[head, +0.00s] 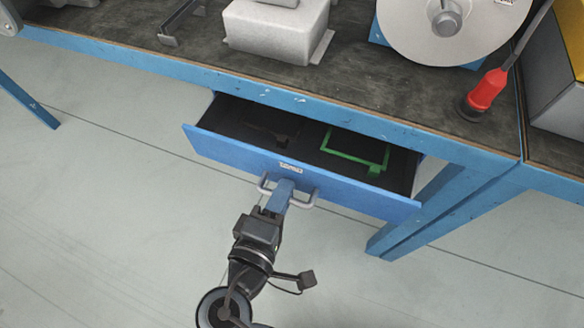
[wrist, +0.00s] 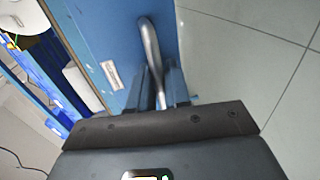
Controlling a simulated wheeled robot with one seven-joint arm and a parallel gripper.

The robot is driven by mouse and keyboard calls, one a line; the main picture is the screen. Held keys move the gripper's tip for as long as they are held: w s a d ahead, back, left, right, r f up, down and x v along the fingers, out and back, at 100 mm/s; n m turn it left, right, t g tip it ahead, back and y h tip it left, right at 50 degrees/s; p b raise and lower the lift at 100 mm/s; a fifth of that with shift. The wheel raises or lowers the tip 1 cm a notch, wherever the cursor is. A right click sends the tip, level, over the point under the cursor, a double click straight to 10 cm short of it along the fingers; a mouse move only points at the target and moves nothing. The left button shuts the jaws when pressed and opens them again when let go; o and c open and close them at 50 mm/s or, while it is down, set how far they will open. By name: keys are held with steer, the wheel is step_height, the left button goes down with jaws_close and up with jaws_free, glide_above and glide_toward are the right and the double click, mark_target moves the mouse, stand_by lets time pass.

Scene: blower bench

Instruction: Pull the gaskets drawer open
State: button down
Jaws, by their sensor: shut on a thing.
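The blue drawer (head: 350,190) under the bench stands pulled partway out, with its dark inside showing. A small white label (head: 291,168) sits on its front; its text is too small to read. The label also shows in the wrist view (wrist: 111,75). A grey metal bar handle (head: 306,198) is fixed below the label. My gripper (head: 280,195) is shut on the handle. In the wrist view, the fingers of my gripper (wrist: 160,90) close around the handle (wrist: 150,50). A green gasket-like frame (head: 355,157) and a dark flat piece (head: 272,130) lie in the drawer.
The worktop (head: 110,28) above carries a grey metal block (head: 275,32), a large pale disc (head: 445,25) and a red-handled tool (head: 488,90). A blue bench leg (head: 410,215) stands right of the drawer. The floor (head: 110,210) in front is clear.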

steer(key=f+p+v, duration=0.1)
steer(key=v, duration=0.7)
steer(key=shift+s+a+f, duration=0.15)
steer(key=shift+s+f, duration=0.2)
steer(key=shift+s, duration=0.15)
steer(key=c, duration=1.3)
jaws_free()
steer(key=shift+c, duration=0.2)
steer(key=p+v, duration=0.1)
steer(key=v, duration=0.6)
steer(key=shift+s, duration=0.4)
steer(key=shift+a+r, duration=0.1)
steer(key=shift+a, duration=0.05)
